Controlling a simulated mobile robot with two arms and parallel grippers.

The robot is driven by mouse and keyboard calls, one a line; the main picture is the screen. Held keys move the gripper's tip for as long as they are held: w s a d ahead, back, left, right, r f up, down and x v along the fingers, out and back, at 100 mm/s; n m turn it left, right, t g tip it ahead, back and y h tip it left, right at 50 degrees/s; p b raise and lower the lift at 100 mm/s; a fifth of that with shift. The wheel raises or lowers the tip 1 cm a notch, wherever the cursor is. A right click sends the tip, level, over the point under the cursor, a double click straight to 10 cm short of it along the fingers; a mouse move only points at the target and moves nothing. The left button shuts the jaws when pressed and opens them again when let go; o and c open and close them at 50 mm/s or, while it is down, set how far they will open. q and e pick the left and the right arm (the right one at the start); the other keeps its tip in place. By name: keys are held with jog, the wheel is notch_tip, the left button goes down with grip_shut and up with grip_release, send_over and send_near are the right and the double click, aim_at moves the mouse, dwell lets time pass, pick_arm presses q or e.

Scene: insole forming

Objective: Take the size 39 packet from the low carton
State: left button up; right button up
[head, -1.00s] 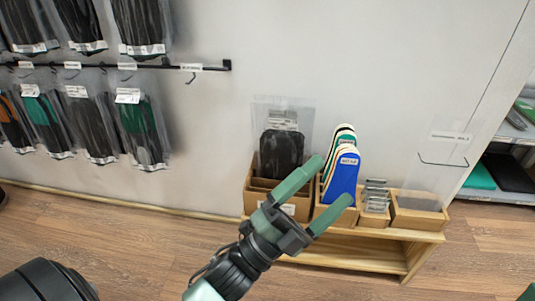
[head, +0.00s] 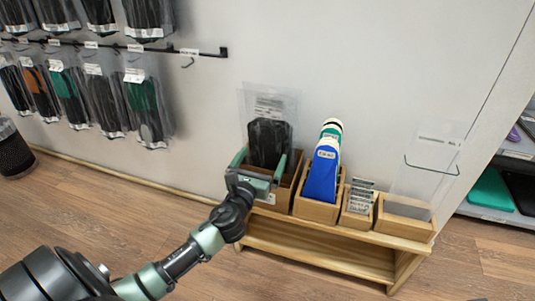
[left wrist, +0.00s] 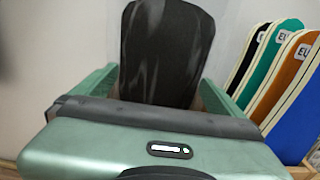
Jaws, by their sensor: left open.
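A clear packet with a dark insole (head: 268,140) stands upright in the low carton (head: 287,190) at the left end of the wooden bench; its printed label is too small to read. My left gripper (head: 260,163) is open at this carton, with one finger on each side of the packet. In the left wrist view the dark insole (left wrist: 165,60) rises between the two green fingers, with gaps beside it. The gripper body hides most of the carton's front and the packet's lower part. My right gripper is not in view.
To the right on the bench (head: 320,258) are a box of upright insoles with a blue one (head: 322,172) in front, a small box of cards (head: 358,202) and a tray with a clear stand (head: 405,207). Packets hang on a wall rail (head: 120,47) at left.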

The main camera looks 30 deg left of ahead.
pick_arm(q)
jog(key=shift+x, duration=1.05)
jog(key=c, duration=1.5)
